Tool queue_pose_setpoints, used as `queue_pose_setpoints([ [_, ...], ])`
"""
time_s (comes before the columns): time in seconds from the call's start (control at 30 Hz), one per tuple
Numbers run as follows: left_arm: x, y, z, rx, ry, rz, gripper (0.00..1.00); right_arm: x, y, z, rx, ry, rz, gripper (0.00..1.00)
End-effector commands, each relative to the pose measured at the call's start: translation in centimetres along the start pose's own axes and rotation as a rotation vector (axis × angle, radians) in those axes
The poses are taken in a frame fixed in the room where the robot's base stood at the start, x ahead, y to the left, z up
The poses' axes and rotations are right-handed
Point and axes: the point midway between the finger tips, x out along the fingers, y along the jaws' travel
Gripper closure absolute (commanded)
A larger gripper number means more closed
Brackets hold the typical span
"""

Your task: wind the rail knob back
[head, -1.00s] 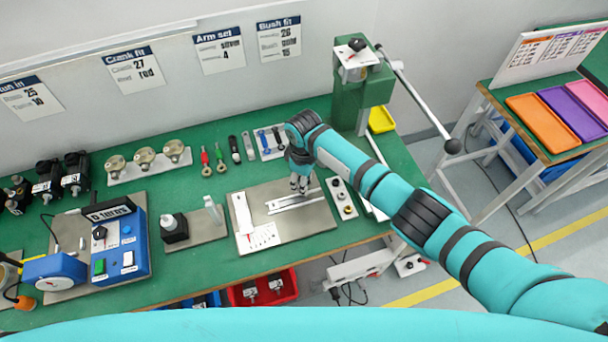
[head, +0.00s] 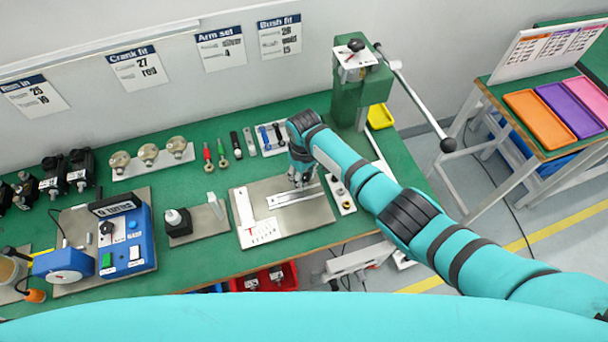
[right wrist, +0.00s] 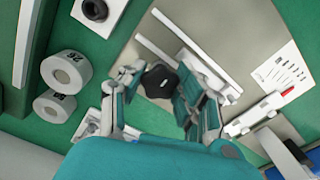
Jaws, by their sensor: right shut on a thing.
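A dark star-shaped knob (right wrist: 158,82) shows between the fingers of my right gripper in the right wrist view. My right gripper (head: 299,181) is over the far side of the pale rail (head: 292,198) in the head view, pointing down, and it is shut on the knob. In the head view the gripper hides the knob. The rail lies on a grey metal plate (head: 300,221), which also shows in the right wrist view (right wrist: 238,45). A white scale card (head: 262,232) lies on the plate's near left part. My left gripper is not in view.
A white strip with small round parts (head: 341,196) lies close to the plate's right side. A green press (head: 360,95) with a long lever stands behind right. Coloured-handled tools (head: 222,155) lie behind left.

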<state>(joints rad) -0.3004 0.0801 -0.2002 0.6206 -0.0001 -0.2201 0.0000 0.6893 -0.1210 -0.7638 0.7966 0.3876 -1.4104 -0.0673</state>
Motion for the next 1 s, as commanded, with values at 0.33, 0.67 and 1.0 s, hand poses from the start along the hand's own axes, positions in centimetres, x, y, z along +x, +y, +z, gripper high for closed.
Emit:
queue_pose_setpoints([
  [0.33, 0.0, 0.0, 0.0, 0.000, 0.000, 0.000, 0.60, -0.2, 0.1, -0.2, -0.001, 0.007, 0.002, 0.54],
  [0.67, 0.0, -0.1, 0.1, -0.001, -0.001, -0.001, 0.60, -0.1, 0.0, -0.1, -0.002, 0.002, 0.001, 0.42],
  [1.0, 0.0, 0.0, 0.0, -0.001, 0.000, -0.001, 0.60, -4.0, 0.1, -0.2, -0.003, 0.008, 0.002, 0.42],
])
